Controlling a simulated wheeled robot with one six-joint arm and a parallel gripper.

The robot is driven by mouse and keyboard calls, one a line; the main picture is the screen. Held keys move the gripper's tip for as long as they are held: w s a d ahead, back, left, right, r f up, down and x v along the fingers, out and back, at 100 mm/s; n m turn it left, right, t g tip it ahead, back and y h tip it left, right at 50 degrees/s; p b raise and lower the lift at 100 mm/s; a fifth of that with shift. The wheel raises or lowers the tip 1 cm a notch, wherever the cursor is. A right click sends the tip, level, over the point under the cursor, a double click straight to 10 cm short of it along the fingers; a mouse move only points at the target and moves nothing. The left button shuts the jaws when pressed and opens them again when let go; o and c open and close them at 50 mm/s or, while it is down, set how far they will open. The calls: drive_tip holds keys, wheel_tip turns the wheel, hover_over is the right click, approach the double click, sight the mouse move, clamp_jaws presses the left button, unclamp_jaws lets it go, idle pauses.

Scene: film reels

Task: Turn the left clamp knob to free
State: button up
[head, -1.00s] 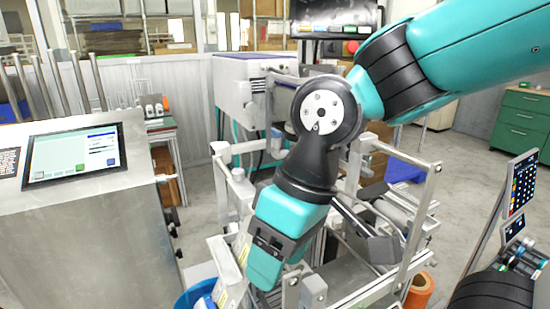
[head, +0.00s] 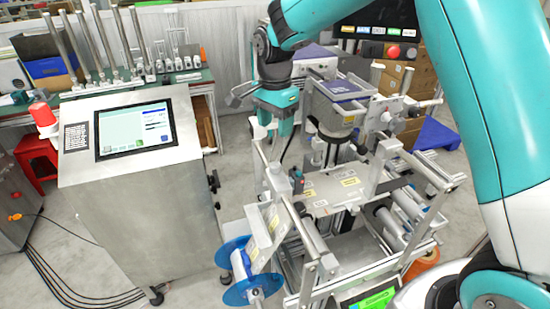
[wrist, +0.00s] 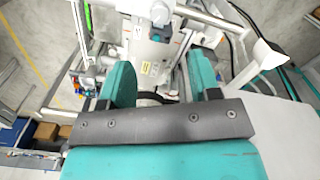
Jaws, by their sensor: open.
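My gripper (head: 275,122) hangs above the back left of the metal reel machine (head: 330,190) in the head view. In the wrist view its two teal fingers stand apart and my gripper (wrist: 162,72) is open with nothing held between them. The labelled plate (wrist: 148,62) shows beyond the fingers in the wrist view.
A steel cabinet with a touch screen (head: 134,130) stands left of the machine. A blue-flanged reel (head: 238,268) is at the machine's front left. Rails and upright posts surround the plate. A screen with a red button (head: 393,51) is behind.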

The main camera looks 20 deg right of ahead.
sight(275, 165)
wheel_tip(275, 165, down, 12)
drive_tip(key=p, duration=0.3)
drive_tip(key=shift+f, duration=0.15)
drive_tip(key=shift+c, duration=0.2)
drive_tip(key=c, duration=0.9)
